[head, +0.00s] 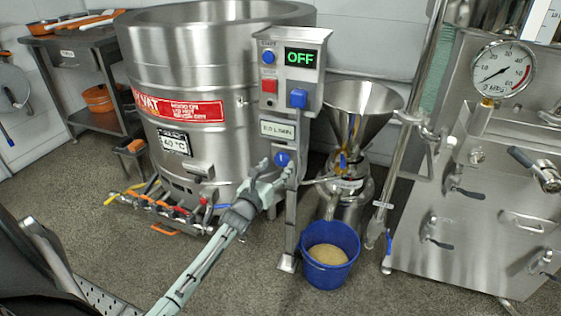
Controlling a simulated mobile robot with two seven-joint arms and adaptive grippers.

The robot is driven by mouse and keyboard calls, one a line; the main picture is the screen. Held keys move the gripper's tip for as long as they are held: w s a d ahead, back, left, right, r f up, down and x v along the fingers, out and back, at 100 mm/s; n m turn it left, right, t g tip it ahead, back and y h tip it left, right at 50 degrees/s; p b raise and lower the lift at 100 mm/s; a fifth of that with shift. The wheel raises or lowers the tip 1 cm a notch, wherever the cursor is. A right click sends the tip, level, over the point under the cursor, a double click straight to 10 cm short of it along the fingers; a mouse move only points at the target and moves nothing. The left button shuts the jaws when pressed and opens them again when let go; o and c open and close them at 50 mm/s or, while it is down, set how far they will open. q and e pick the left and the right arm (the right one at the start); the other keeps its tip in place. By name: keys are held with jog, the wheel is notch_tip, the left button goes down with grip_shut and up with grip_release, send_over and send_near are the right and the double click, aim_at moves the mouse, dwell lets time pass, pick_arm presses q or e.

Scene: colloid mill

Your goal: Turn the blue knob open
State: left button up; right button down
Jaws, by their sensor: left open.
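The blue knob (282,159) sits low on the grey post of the control stand, below a small readout that seems to say 0.0 L/MIN (278,129). My left gripper (278,172) reaches up from the bottom of the head view. Its fingers are open, with the tips at the knob's lower edge, one on each side. I cannot tell whether they touch it. My right gripper is not in view.
A large steel vat (215,75) stands behind, left of the post. A steel funnel mill (358,110) stands right, with a blue bucket (330,232) of tan material on the floor. A steel cabinet with a gauge (502,69) is far right.

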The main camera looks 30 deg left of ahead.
aim_at(283, 158)
pick_arm(q)
jog(key=shift+w+a, duration=0.15)
jog(key=shift+w, duration=0.6)
jog(key=shift+w+a, duration=0.1)
jog(key=shift+w, duration=0.6)
jog(key=c, duration=1.2)
jog(key=shift+o, duration=0.2)
jog(key=shift+n, duration=0.3)
